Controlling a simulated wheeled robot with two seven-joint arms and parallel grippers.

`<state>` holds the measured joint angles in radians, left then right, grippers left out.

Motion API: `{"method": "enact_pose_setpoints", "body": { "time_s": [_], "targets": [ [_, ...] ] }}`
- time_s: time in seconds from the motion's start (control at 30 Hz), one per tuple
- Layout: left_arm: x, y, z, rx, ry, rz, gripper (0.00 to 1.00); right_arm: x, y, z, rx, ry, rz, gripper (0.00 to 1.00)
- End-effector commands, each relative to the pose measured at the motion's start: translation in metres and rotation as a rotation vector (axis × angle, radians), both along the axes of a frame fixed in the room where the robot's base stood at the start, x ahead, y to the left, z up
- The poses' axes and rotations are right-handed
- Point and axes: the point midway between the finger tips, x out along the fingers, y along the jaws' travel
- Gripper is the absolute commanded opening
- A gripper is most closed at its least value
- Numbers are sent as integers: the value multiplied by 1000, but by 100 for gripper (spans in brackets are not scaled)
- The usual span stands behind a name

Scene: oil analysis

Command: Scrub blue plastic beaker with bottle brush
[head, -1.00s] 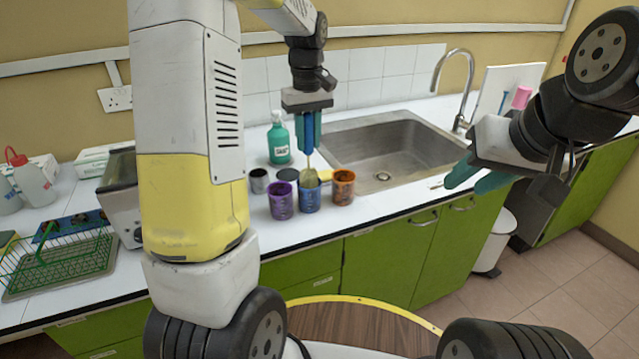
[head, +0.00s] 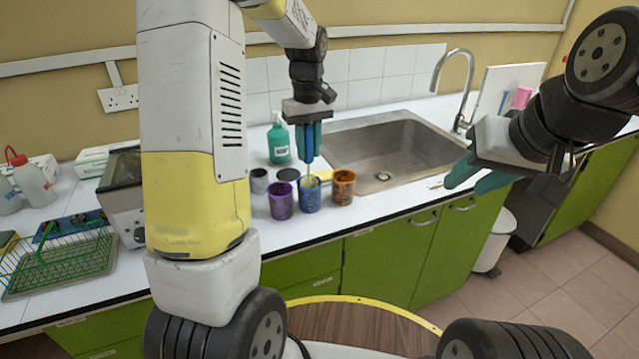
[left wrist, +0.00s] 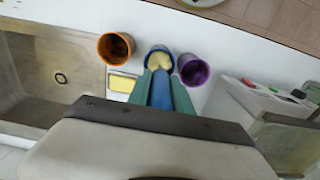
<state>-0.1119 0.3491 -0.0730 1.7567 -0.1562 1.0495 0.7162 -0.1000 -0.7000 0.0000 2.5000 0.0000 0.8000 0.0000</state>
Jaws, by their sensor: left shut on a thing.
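The blue plastic beaker (head: 309,198) stands upright on the white counter between a purple beaker (head: 281,201) and an orange beaker (head: 343,187). My left gripper (head: 307,153) is above it, its teal fingers shut on the blue handle of the bottle brush (head: 309,143). The brush points down, and its pale head is inside the blue beaker's mouth, mostly hidden by the wall. The left wrist view also shows the brush handle (left wrist: 161,90) leading to the blue beaker (left wrist: 159,50). My right gripper (head: 468,182) is open and empty, right of the sink.
The sink (head: 395,150) and its tap (head: 455,75) are behind to the right. A green wire rack (head: 60,262) is far left.

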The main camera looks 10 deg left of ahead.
Motion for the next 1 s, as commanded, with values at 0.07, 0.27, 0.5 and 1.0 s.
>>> {"method": "enact_pose_setpoints", "body": {
  "time_s": [0.07,0.27,0.5,1.0],
  "targets": [
    [0,0,0,1,-1,0,0,0,0,0,0,0,0,36],
    [1,0,5,-1,-3,0,0,0,0,0,0,0,0,36],
    [1,0,27,0,-4,0,0,0,0,0,0,0,0,36],
    [0,0,31,0,0,0,0,0,0,0,0,0,0,36]
  ]
}}
